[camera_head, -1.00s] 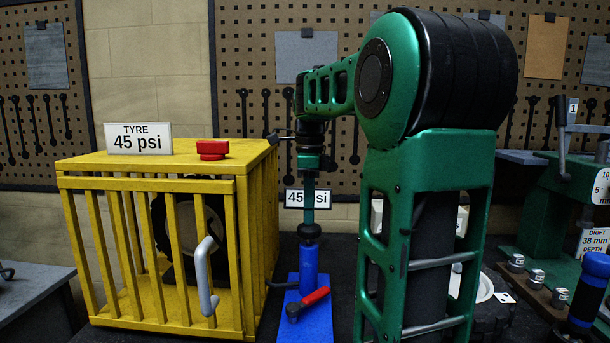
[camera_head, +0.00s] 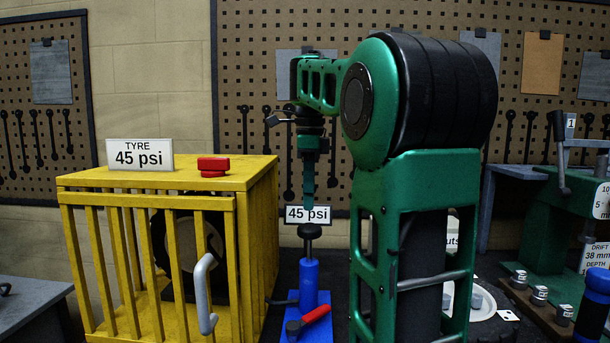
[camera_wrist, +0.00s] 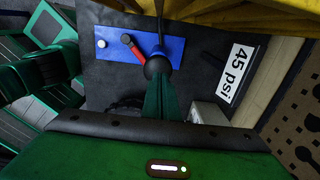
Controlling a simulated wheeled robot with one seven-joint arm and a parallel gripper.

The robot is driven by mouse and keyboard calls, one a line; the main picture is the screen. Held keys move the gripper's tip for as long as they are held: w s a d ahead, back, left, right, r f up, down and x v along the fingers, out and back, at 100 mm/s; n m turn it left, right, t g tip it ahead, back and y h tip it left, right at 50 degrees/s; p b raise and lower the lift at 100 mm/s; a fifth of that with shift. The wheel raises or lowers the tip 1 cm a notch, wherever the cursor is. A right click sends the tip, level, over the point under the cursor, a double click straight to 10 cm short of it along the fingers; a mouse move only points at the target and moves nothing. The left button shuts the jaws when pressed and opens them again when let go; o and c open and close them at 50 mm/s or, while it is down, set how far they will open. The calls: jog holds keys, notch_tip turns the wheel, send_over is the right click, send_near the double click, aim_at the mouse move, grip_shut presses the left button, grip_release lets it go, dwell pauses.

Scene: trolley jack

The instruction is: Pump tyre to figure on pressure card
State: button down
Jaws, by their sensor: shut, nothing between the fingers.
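A blue floor pump (camera_head: 308,284) stands upright on a blue base. Its black knob (camera_head: 310,231) is raised, with a length of rod showing below it. My gripper (camera_head: 308,203) is shut and empty, pointing down just above the knob, with a small gap in the head view. In the wrist view its fingers (camera_wrist: 160,98) overlap the knob (camera_wrist: 157,67). A white sign reading "TYRE 45 psi" (camera_head: 140,154) stands on the yellow cage (camera_head: 230,178). A second plate reading "45 psi" (camera_head: 300,214) is behind the pump. The dark tyre (camera_head: 172,255) is inside the cage, partly hidden by bars.
A red lever (camera_head: 315,314) sits at the pump's base. A green press (camera_head: 560,215) stands at the right. My arm hides part of the bench.

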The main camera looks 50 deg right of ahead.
aim_at(308, 224)
jog(key=shift+d+r, duration=0.1)
jog(key=shift+r, duration=0.4)
notch_tip(308, 224, up, 5)
jog(key=shift+f, duration=0.1)
dwell(1.0)
